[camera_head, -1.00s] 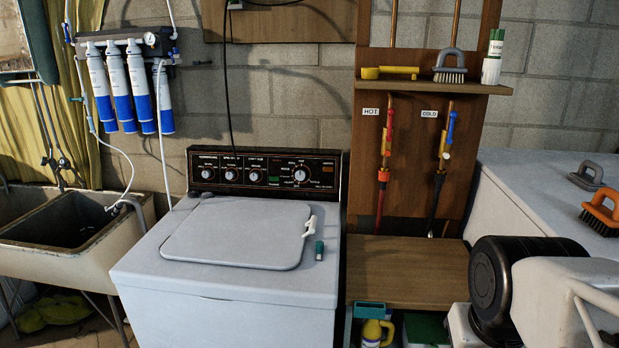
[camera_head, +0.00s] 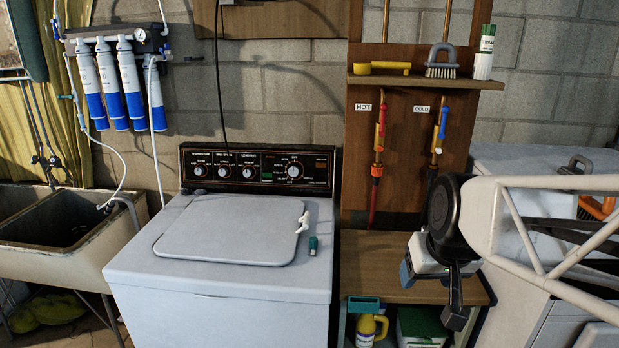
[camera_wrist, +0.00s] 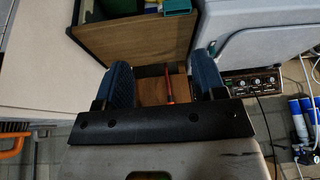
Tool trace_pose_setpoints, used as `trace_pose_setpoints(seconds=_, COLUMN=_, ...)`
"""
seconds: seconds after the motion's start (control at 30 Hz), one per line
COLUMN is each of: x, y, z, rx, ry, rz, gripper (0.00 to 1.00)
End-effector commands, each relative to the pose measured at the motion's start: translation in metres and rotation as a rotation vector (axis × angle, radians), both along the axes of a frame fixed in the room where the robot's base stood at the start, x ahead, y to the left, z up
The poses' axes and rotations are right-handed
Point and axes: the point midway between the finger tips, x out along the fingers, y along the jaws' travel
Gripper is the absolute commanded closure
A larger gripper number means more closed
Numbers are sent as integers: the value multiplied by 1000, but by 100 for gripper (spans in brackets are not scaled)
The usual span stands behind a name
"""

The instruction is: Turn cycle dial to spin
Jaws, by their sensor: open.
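The washing machine (camera_head: 225,285) stands left of my arm, with a black control panel (camera_head: 257,184) along its back. The large cycle dial (camera_head: 294,170) is a pale round knob at the panel's right; its pointer setting is too small to read. My gripper (camera_head: 430,295) is over the wooden bench, right of the washer and apart from the dial. In the wrist view, my gripper (camera_wrist: 160,72) shows two blue-padded fingers spread apart with nothing held between them. The panel (camera_wrist: 252,85) appears there at the right, turned around.
Three smaller knobs (camera_head: 222,171) sit left of the dial. A white latch (camera_head: 303,223) and a small green object (camera_head: 313,245) lie on the washer top. Red and blue pipe valves (camera_head: 379,145) rise behind the bench (camera_head: 375,270). Space above the washer lid (camera_head: 230,230) is clear.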

Motion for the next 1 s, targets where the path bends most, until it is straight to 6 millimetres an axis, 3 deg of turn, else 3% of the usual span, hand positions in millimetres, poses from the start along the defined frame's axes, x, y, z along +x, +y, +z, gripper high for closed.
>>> trace_pose_setpoints(seconds=0.1, x=40, y=13, z=8, rx=13, ry=-53, rz=36, gripper=36)
trace_pose_setpoints(seconds=0.57, x=184, y=67, z=29, rx=39, ry=-269, rz=145, gripper=36)
trace_pose_setpoints(seconds=1.0, x=316, y=126, z=28, rx=24, ry=-469, rz=203, gripper=36)
